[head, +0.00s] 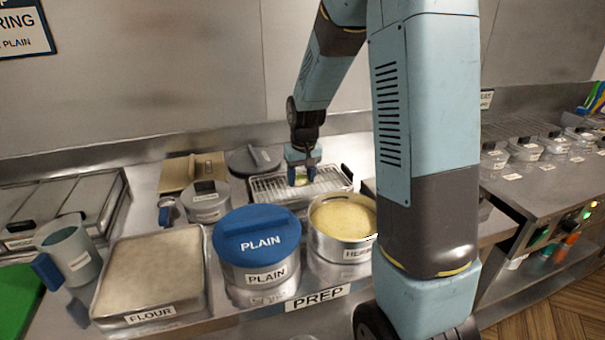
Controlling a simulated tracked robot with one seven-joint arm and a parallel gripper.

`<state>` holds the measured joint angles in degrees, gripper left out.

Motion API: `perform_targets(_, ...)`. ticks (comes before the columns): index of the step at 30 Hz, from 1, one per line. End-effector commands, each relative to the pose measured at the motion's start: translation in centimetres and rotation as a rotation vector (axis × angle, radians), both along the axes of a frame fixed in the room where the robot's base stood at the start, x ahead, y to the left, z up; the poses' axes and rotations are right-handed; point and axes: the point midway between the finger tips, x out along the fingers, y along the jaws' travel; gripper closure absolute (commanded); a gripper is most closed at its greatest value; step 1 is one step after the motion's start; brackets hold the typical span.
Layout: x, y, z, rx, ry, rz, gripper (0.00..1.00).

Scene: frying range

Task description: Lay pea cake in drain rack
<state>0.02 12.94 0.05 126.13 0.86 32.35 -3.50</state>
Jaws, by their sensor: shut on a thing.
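The drain rack (270,187) is a wire grid in a metal tray at the back of the prep counter. My gripper (302,178) points down over the rack's right half. It is shut on a small greenish-yellow piece, the pea cake (301,180), of which only a little shows between the blue fingers. The cake is at or just above the wires; I cannot tell whether it touches them.
A blue-lidded pot marked PLAIN (258,245) and an open pot of yellowish crumbs (343,219) stand in front of the rack. A flour tray (152,272), a jug (69,250) and a lidded pot (206,202) are to the left. A dark round lid (254,160) lies behind the rack.

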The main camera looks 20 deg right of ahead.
Motion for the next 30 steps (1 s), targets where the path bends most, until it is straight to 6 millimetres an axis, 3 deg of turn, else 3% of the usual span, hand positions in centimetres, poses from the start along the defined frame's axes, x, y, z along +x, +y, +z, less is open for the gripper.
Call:
perform_targets(4,0.0,0.0,0.0,0.000,0.000,0.001,0.65)
perform_targets(5,0.0,0.0,0.0,0.000,0.000,0.001,0.46)
perform_targets(14,0.0,0.1,0.0,0.000,0.000,0.001,0.18)
perform_targets(23,0.0,0.1,0.3,0.000,0.000,0.002,0.18)
perform_targets(30,-0.4,0.1,3.3,0.000,-0.004,0.001,0.18)
